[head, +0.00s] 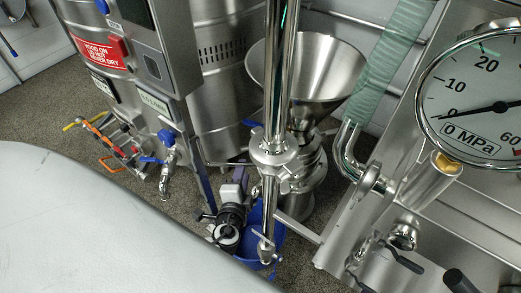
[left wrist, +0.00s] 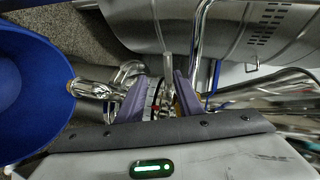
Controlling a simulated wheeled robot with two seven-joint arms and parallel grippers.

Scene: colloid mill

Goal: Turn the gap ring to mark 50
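The mill stands in the middle of the head view, with a steel funnel hopper (head: 325,75) over a steel body (head: 304,188). I cannot make out the gap ring or its marks clearly in the head view; steel pipework and my arm are in the way. My left gripper (head: 240,183) is low, just left of the mill body. In the left wrist view its two purple fingers (left wrist: 160,98) stand apart, with small metal parts bearing red and yellow bits between or beyond them. I cannot tell whether they touch. My right gripper is not in view.
A blue bucket (head: 265,215) stands below the mill's outlet pipe (head: 268,210); it also fills the left of the left wrist view (left wrist: 35,90). A steel tank (head: 222,60) is behind. A pressure gauge (head: 480,100) is at right, a valve tap (head: 168,150) at left.

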